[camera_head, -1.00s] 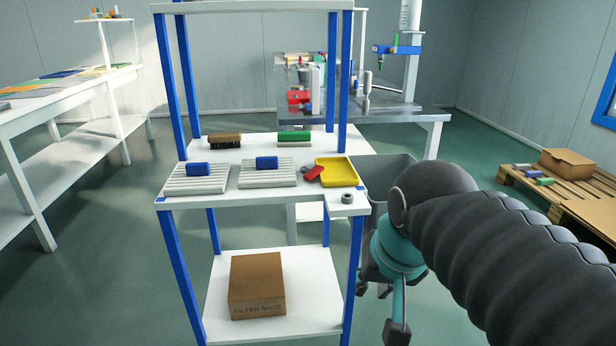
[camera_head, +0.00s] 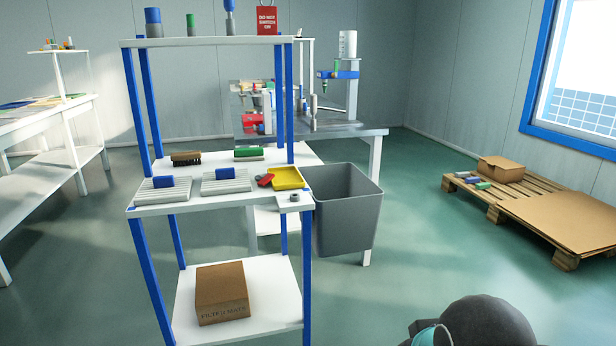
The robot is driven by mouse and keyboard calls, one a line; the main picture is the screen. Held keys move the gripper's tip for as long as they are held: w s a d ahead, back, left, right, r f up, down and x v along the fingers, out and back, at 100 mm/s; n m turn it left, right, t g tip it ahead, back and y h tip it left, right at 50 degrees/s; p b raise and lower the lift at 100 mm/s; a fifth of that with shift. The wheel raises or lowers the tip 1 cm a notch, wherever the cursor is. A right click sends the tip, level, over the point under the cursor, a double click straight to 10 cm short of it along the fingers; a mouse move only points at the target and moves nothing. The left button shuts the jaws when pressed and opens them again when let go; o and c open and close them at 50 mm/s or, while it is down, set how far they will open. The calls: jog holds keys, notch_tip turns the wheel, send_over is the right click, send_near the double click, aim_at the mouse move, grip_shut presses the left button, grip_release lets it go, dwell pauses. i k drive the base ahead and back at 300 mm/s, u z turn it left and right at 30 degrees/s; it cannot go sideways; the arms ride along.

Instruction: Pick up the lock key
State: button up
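I cannot make out a lock key for certain. A small red piece (camera_head: 265,180) lies against the left side of a yellow tray (camera_head: 288,178) on the middle shelf of the blue-and-white rack, with a small grey piece beside it, too small to name. A grey ring-like part (camera_head: 294,197) sits on the shelf's front right corner. My gripper's fingers are not in view; only a dark, rounded part of my arm with a teal edge shows at the bottom right, well away from the rack.
The rack's middle shelf (camera_head: 205,200) also holds ribbed grey blocks with blue grips (camera_head: 225,173) and brushes. A grey bin (camera_head: 347,210) stands right of the rack. A cardboard box (camera_head: 222,292) is on the lower shelf. A pallet (camera_head: 540,215) lies at right; floor between is clear.

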aim_at(264, 181)
jog(key=z, duration=1.1)
jog(key=i, duration=1.3)
jog(key=u, duration=2.1)
